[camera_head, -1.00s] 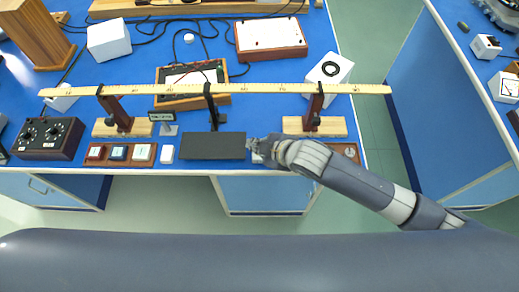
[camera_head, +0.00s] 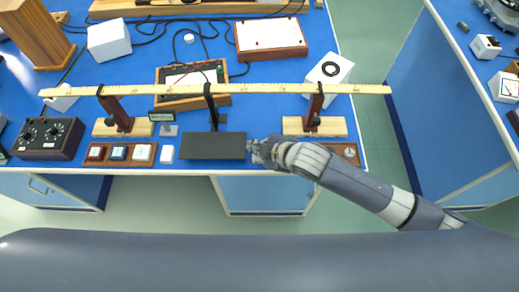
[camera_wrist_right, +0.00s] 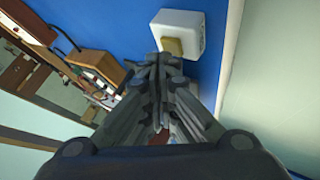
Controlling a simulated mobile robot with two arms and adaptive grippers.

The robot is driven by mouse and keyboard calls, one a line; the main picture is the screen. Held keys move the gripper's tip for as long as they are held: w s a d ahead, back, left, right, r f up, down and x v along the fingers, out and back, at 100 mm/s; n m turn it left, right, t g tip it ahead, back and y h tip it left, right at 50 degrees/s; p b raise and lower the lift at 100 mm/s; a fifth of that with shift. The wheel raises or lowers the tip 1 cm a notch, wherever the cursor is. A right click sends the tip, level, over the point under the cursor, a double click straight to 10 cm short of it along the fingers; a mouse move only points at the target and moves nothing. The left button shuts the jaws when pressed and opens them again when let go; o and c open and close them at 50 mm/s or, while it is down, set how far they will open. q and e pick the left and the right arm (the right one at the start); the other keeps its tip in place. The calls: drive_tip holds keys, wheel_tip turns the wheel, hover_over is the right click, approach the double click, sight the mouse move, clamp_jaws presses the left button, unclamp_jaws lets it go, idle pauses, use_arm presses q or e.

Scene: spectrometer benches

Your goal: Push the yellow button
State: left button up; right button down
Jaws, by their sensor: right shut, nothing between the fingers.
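A white box with a pale yellow button (camera_wrist_right: 172,47) on it shows at the top of the right wrist view, on the blue bench top. My right gripper (camera_wrist_right: 160,72) is shut and empty, with its fingertips just below the button in that picture. I cannot tell whether they touch it. In the head view my right gripper (camera_head: 257,151) is low over the bench's front edge, at the right end of a black plate. The yellow button cannot be made out there; the gripper seems to cover it. My left gripper is not in view.
The black plate (camera_head: 213,146) lies just left of the gripper. A ruler (camera_head: 270,89) rests across wooden-based stands (camera_head: 328,126) behind it. A wooden block with several buttons (camera_head: 121,154) and a small white box (camera_head: 167,154) are farther left. Open floor lies right of the bench.

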drive_tip(key=shift+f, duration=0.5)
idle(0.7)
drive_tip(key=shift+r, duration=0.1)
drive_tip(key=shift+r+p, duration=0.8)
drive_tip(key=shift+p, duration=0.15)
wheel_tip(320, 180, up, 5)
drive_tip(key=p, duration=0.5)
drive_tip(key=shift+r+p, duration=0.1)
drive_tip(key=shift+p, duration=0.2)
idle(0.4)
